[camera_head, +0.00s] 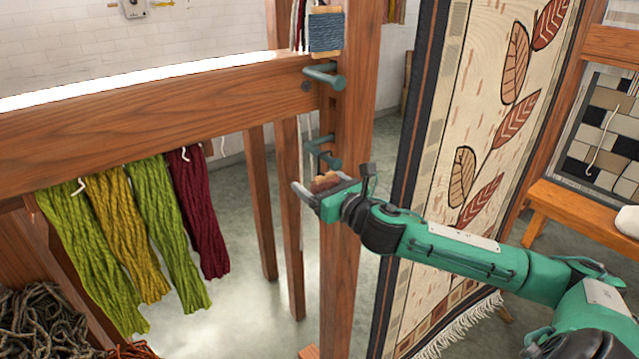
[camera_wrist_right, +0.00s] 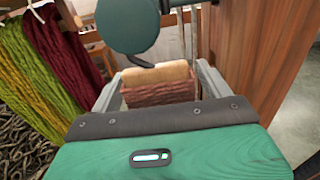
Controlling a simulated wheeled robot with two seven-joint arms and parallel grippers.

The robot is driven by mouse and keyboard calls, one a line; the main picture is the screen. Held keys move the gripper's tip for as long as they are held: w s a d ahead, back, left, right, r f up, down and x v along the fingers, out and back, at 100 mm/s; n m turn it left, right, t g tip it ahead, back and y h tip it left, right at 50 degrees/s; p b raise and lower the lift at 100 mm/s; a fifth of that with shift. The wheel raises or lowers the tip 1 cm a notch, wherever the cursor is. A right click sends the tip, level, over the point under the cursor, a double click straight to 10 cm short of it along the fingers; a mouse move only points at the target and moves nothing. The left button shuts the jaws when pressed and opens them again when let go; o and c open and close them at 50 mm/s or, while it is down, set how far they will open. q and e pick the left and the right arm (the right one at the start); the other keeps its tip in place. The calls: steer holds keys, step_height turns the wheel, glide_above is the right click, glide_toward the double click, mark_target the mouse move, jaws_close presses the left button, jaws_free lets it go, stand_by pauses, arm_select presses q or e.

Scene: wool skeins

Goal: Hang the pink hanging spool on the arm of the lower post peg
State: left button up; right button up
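The pink spool (camera_head: 326,182) has dusty pink yarn and a pale wooden end. My right gripper (camera_head: 322,188) is shut on it, and the wrist view shows the spool (camera_wrist_right: 158,88) between both fingers. The lower post peg (camera_head: 322,150) is grey-green and sticks out of the wooden post (camera_head: 345,270), just above the spool. A round grey-green peg end (camera_wrist_right: 127,24) is close above the spool in the wrist view. Pale cord (camera_wrist_right: 178,40) rises behind the spool; I cannot tell whether it goes around the peg arm. My left gripper is out of view.
An upper peg (camera_head: 325,76) sits on the same post, below a blue spool (camera_head: 326,32). A wooden beam (camera_head: 150,115) runs left from the post, with green, yellow and dark red skeins (camera_head: 200,215) hanging below it. A patterned rug (camera_head: 490,120) hangs behind my right arm.

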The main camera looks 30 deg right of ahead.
steer(key=shift+s+f, duration=0.1)
steer(key=shift+s, duration=0.3)
steer(key=s+d+b, duration=0.1)
steer(key=s, duration=1.2)
stand_by(0.8)
